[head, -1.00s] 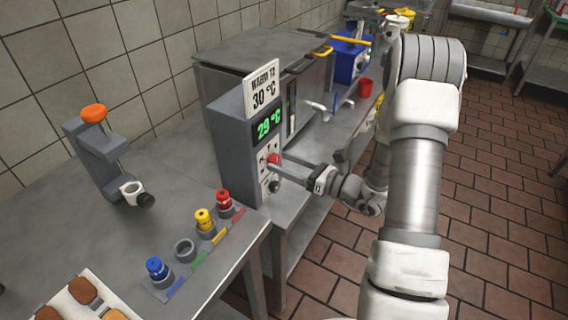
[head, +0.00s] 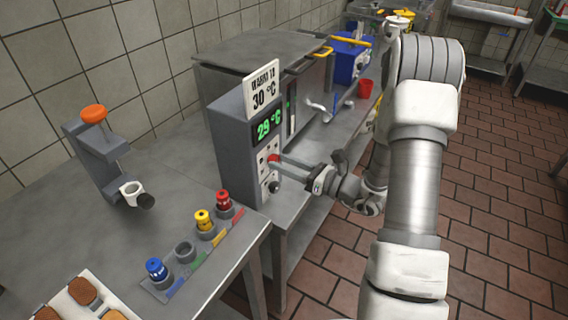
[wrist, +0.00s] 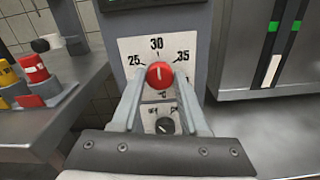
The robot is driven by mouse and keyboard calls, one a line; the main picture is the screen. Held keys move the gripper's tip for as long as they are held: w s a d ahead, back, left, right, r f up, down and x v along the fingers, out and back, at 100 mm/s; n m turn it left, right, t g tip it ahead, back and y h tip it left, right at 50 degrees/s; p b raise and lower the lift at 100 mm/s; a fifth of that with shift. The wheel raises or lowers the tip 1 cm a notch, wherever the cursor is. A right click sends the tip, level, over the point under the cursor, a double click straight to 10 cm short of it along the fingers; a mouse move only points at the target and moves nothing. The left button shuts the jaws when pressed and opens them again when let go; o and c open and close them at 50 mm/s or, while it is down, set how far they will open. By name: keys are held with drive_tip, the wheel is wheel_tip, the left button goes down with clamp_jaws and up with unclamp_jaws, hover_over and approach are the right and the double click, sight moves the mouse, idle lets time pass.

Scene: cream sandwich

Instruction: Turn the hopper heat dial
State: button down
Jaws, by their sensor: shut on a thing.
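The hopper heat dial is a red round knob (wrist: 159,75) on a white plate marked 25, 30 and 35; it also shows in the head view (head: 273,158). Its white pointer line is near upright, toward 30. My gripper (wrist: 160,84) is shut on the red knob, one finger on each side. In the head view my gripper (head: 281,160) reaches the panel from the right. The grey control box (head: 232,150) has a green display (head: 268,126) reading 29 °C and a sign (head: 262,89) reading "WARM TO 30 °C". A dark lower knob (wrist: 165,126) sits below the red one, between the fingers in the wrist view.
A metal hopper cabinet (head: 240,50) stands behind the box. A rack (head: 168,289) with blue, yellow and red bottles stands on the counter (head: 70,215) at the left. A grey stand with an orange knob (head: 94,114) is further left. The tiled floor (head: 500,190) at the right is clear.

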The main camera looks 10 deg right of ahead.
drive_tip(key=shift+f+n+b, duration=0.1)
drive_tip(key=shift+n+b, duration=0.2)
drive_tip(key=shift+s+f+n+b, duration=0.1)
drive_tip(key=shift+s+n+b, duration=0.05)
drive_tip(key=shift+n+b, duration=5.45)
drive_tip(key=shift+c, duration=2.1)
unclamp_jaws()
